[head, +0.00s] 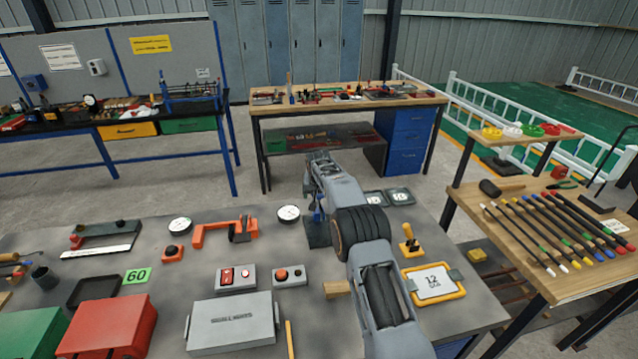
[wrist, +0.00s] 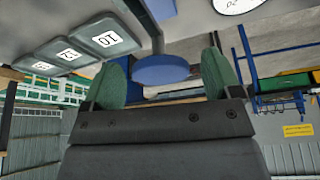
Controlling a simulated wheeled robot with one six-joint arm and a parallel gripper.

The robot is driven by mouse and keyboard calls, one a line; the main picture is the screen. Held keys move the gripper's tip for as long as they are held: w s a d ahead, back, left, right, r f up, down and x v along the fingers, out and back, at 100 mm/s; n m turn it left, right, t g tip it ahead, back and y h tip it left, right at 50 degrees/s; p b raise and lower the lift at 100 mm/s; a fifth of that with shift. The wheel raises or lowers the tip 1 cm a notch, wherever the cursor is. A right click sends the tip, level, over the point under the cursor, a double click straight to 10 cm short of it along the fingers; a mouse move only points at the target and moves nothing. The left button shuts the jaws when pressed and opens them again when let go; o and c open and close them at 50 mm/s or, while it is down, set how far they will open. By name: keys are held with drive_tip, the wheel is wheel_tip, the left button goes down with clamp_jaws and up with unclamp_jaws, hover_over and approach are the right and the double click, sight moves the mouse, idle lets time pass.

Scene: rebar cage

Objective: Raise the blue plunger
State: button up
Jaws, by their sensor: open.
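The blue plunger shows in the wrist view as a round blue disc (wrist: 160,70) with a grey upright beside it and more blue above. In the head view a small blue part (head: 318,216) shows at a dark stand (head: 318,236), partly covered by my arm. My gripper (wrist: 165,80) is open, with one green-padded finger on each side of the disc's lower edge in the wrist picture. I cannot tell whether the fingers touch the disc. My fingertips are hidden in the head view.
Numbered grey plates (wrist: 108,40) stand beside the plunger. A round dial (head: 289,213) lies left of the stand. A yellow-handled tool (head: 409,243) and a framed number card (head: 434,283) are at the right. A grey case (head: 232,322) and red box (head: 108,327) fill the front left.

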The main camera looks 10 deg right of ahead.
drive_tip(key=b+v, duration=0.2)
drive_tip(key=v, duration=0.9)
drive_tip(key=shift+r, duration=0.35)
drive_tip(key=shift+s+a, duration=0.1)
drive_tip(key=shift+s, duration=0.05)
wheel_tip(320, 180, down, 5)
drive_tip(key=s+n+g, duration=0.1)
drive_tip(key=s, duration=0.2)
drive_tip(key=s+r, duration=0.2)
drive_tip(key=s, duration=1.6)
drive_tip(key=s+d+r+n+t, duration=0.1)
drive_tip(key=s+r, duration=0.2)
drive_tip(key=s, duration=1.6)
drive_tip(key=shift+s+d+y, duration=0.25)
drive_tip(key=shift+y, duration=0.15)
